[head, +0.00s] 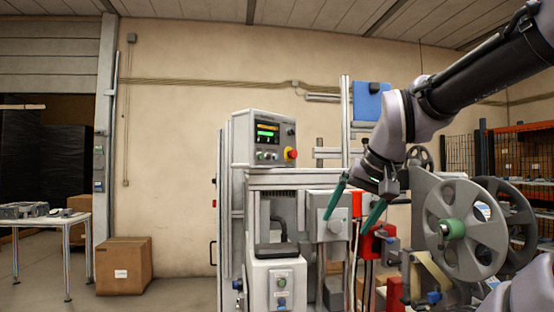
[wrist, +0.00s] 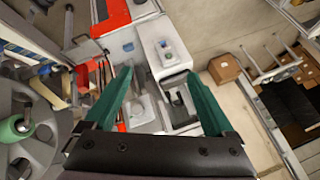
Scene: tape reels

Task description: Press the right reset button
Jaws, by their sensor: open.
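My gripper (head: 346,224) is open and empty, its two green fingers pointing down in front of the machine; in the wrist view its tips (wrist: 158,75) are wide apart. A white box (head: 262,283) at the front carries a panel with a green and a blue button (head: 281,303). In the wrist view this box (wrist: 173,58) has a blue spot on top. A grey part with another blue spot (wrist: 128,47) sits beside it, to its left there. I cannot tell for sure which one is the right reset button. The fingertips touch no button that I can see.
A control box (head: 264,140) with a screen and red knob tops the machine. A large grey reel (head: 470,225) with a green hub stands right of my gripper. Red parts (head: 372,243) and cables are close behind the fingers. A carton (head: 124,266) and table (head: 75,219) are left.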

